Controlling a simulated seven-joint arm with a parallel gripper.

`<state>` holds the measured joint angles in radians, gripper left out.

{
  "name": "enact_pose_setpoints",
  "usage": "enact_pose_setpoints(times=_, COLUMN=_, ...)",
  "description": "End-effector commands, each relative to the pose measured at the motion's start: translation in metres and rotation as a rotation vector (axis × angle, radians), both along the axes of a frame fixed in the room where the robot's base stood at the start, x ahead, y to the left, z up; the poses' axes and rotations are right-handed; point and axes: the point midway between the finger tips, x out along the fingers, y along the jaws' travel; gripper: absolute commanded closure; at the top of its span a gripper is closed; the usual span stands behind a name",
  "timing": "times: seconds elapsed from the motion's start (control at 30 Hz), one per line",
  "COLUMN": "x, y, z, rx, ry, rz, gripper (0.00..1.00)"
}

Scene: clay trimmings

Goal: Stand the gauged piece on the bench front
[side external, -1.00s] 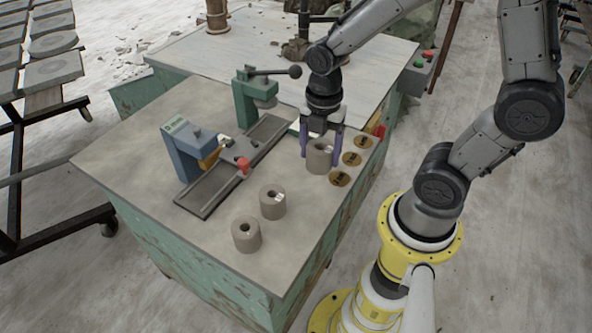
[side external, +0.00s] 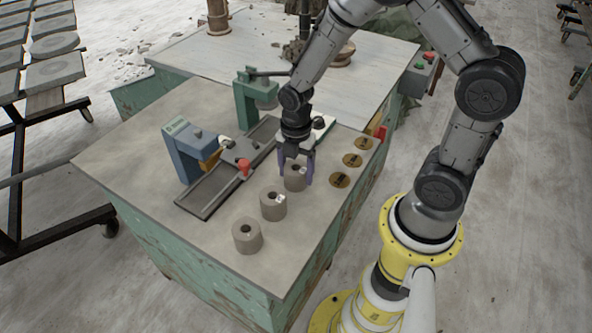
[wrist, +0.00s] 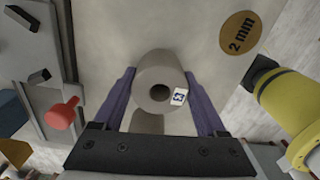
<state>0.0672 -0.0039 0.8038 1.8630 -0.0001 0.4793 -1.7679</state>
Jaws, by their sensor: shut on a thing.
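My gripper (side external: 296,172) is shut on a grey clay cylinder (side external: 295,179) with a hole down its middle. The fingers are on opposite sides of it and it looks upright. I cannot tell whether its base touches the bench top (side external: 130,160). In the wrist view the cylinder (wrist: 158,72) sits between the purple fingers, with a small white and blue label on its side. Two similar cylinders stand on the bench: one (side external: 272,206) close in front of the held one, another (side external: 247,236) farther toward the lower left.
Three round gold discs (side external: 340,180) lie along the right edge; one reads "2 mm" in the wrist view (wrist: 240,32). A blue gauge stand (side external: 188,150), a dark rail (side external: 208,192) with a red knob (side external: 243,166) and a green press (side external: 250,95) stand left and behind. The bench's lower left is clear.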

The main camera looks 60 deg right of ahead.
Motion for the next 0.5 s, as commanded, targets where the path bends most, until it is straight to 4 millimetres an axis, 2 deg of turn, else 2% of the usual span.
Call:
enact_pose_setpoints(times=0.23, x=0.0003, y=-0.0001, z=-0.0027, rx=0.0, ry=-0.001, rz=0.0, gripper=0.99)
enact_pose_setpoints(times=0.27, x=0.0, y=0.0, z=-0.0033, rx=0.0, ry=0.0, rz=0.0, gripper=0.24)
enact_pose_setpoints(times=0.4, x=0.0, y=0.0, z=-0.0029, rx=0.0, ry=0.0, rz=0.0, gripper=0.0)
enact_pose_setpoints(times=0.5, x=0.0, y=0.0, z=-0.0028, rx=0.0, ry=0.0, rz=0.0, gripper=0.0)
